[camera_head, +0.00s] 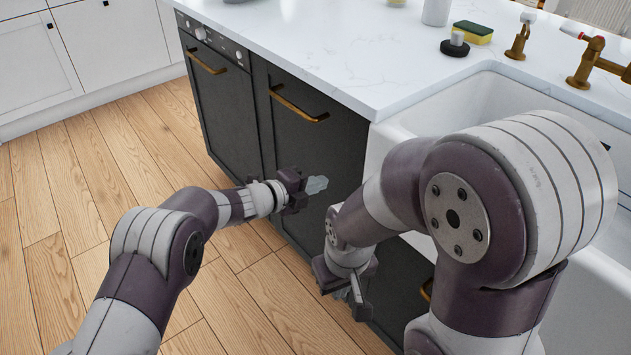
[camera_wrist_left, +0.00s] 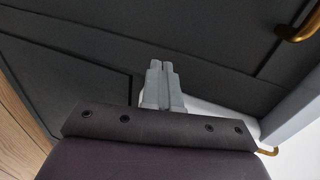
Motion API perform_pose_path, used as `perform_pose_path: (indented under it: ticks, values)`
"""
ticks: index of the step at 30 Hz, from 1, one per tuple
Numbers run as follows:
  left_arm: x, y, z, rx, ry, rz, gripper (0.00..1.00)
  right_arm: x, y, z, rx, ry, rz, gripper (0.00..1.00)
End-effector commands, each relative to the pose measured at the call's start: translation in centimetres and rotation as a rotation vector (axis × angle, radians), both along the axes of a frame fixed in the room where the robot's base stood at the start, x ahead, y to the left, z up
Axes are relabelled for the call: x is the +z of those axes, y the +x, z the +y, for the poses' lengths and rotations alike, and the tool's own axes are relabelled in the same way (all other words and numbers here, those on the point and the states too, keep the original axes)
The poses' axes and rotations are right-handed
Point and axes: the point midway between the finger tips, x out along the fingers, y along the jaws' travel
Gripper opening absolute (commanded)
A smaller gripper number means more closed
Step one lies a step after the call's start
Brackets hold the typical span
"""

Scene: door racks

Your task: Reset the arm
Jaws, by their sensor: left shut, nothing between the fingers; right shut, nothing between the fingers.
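My left gripper (camera_head: 317,184) is in front of the dark cabinet door below the counter, its fingers pointing right. In the left wrist view its two grey fingers (camera_wrist_left: 162,84) are together with nothing between them. My right gripper (camera_head: 357,298) hangs lower, in front of the dark cabinet under the sink, fingers pointing down. It is shut and empty; its fingertips are partly hidden by its own body.
Dark cabinet doors (camera_head: 305,150) with brass handles (camera_head: 298,106) are closed below the white counter (camera_head: 330,45). A white sink (camera_head: 500,98) is at the right. A sponge (camera_head: 473,32) and brass faucet (camera_head: 592,62) stand behind it. The wooden floor (camera_head: 90,170) at left is clear.

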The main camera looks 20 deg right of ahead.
Motion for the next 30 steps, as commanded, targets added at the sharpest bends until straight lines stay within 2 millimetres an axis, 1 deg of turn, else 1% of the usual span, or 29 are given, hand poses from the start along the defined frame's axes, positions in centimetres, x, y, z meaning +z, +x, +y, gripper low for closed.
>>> perform_pose_path:
  ticks: [1, 6, 9, 12, 15, 17, 18, 19, 20, 21, 22, 23, 24, 25, 26, 27, 29, 30]
  values:
    - [0.6, -0.3, 0.9, 0.0, 0.002, 0.002, 0.0, 0.5, 0.0, 0.0, 0.0, 0.0, 0.0, 0.0]
    - [1.6, -1.3, 4.2, 0.002, 0.001, 0.002, 0.0, 1.3, 0.0, 0.0, 0.0, 0.0, 0.0, 0.0]
    - [1.9, -1.8, 5.7, 0.002, 0.002, 0.002, 0.0, 1.6, 0.0, 0.0, 0.0, 0.0, 0.0, 0.0]
    - [2.1, -2.2, 6.6, 0.001, 0.002, 0.003, 0.0, 1.7, 0.0, 0.0, 0.0, 0.0, 0.0, 0.0]
    - [2.1, -2.3, 6.9, 0.001, 0.002, 0.003, 0.0, 1.7, 0.0, 0.0, 0.0, 0.0, 0.001, 0.0]
    - [2.1, -2.3, 7.0, 0.004, -0.002, 0.015, 0.0, 1.6, 0.0, 0.0, 0.0, 0.0, 0.001, 0.0]
    - [1.7, -2.0, 7.2, 0.031, 0.006, 0.051, 0.0, 1.6, 0.0, 0.0, 0.0, 0.0, 0.001, 0.0]
    - [1.1, -1.4, 7.6, 0.085, 0.018, 0.099, 0.0, 1.6, 0.0, 0.0, 0.0, 0.0, 0.001, 0.0]
    - [0.0, -1.0, 8.4, 0.155, 0.033, 0.168, 0.0, 1.6, 0.0, 0.0, 0.0, 0.0, 0.001, 0.0]
    - [-1.9, -0.7, 9.9, 0.276, 0.056, 0.285, 0.0, 1.6, 0.0, 0.0, 0.0, 0.0, 0.001, 0.0]
    - [-3.4, -0.6, 11.6, 0.399, 0.076, 0.394, 0.0, 1.6, 0.0, 0.0, 0.0, 0.0, 0.0, 0.0]
    - [-4.3, -0.6, 13.8, 0.55, 0.087, 0.512, 0.0, 1.7, 0.0, 0.0, 0.0, 0.0, 0.001, 0.0]
    - [-5.2, -1.1, 17.5, 0.759, 0.093, 0.664, 0.0, 1.7, 0.0, 0.0, 0.0, 0.0, 0.001, 0.0]
    - [-5.6, -1.9, 20.3, 0.912, 0.09, 0.767, 0.0, 1.7, 0.0, 0.0, 0.0, 0.0, 0.001, 0.0]
    - [-5.9, -2.9, 22.9, 1.055, 0.082, 0.862, 0.0, 1.7, 0.0, 0.0, 0.0, 0.0, 0.001, 0.0]
    - [-6.0, -4.7, 26.1, 1.229, 0.066, 0.975, 0.0, 1.6, 0.0, 0.0, 0.0, 0.0, 0.001, 0.0]
    - [-5.8, -7.8, 30.1, 1.457, 0.039, 1.122, 0.0, 1.6, 0.0, 0.0, 0.0, 0.0, 0.0, 0.0]
    - [-5.6, -10.1, 32.2, 1.587, 0.02, 1.207, 0.0, 1.6, 0.0, 0.0, 0.0, 0.0, 0.0, 0.0]
